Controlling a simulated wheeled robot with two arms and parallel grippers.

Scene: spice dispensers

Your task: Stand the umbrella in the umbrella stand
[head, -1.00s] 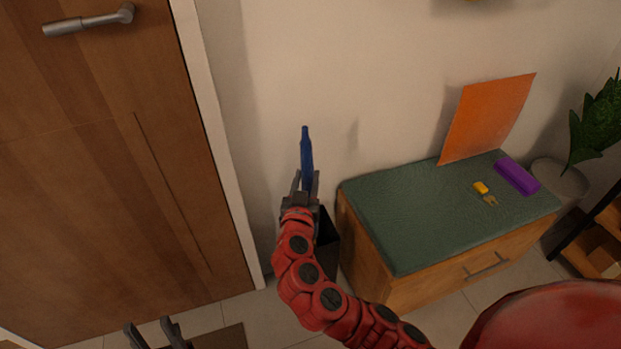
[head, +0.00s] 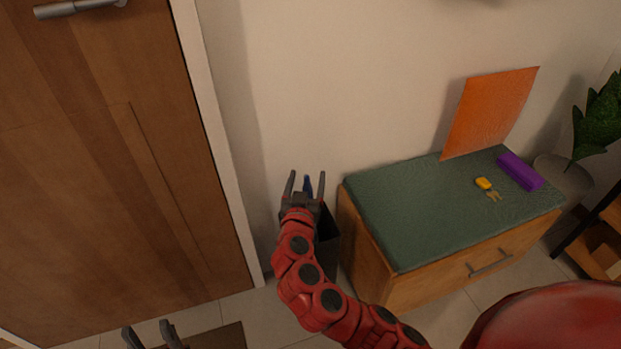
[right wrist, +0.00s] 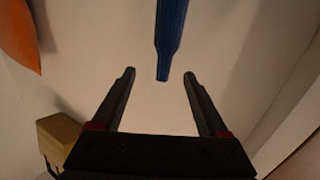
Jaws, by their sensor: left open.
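The dark umbrella stand (head: 327,245) is on the floor below, partly hidden by my right arm. Whether the umbrella is inside it is hidden. My left gripper (head: 151,334) is open and empty at the bottom left.
A wooden bench with a green cushion (head: 415,225) stands right of the stand, holding an orange sheet (head: 490,112), a purple box (head: 520,172) and yellow-tagged keys (head: 484,184). A wooden door (head: 90,190) is on the left. A dark mat (head: 222,338) lies on the floor.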

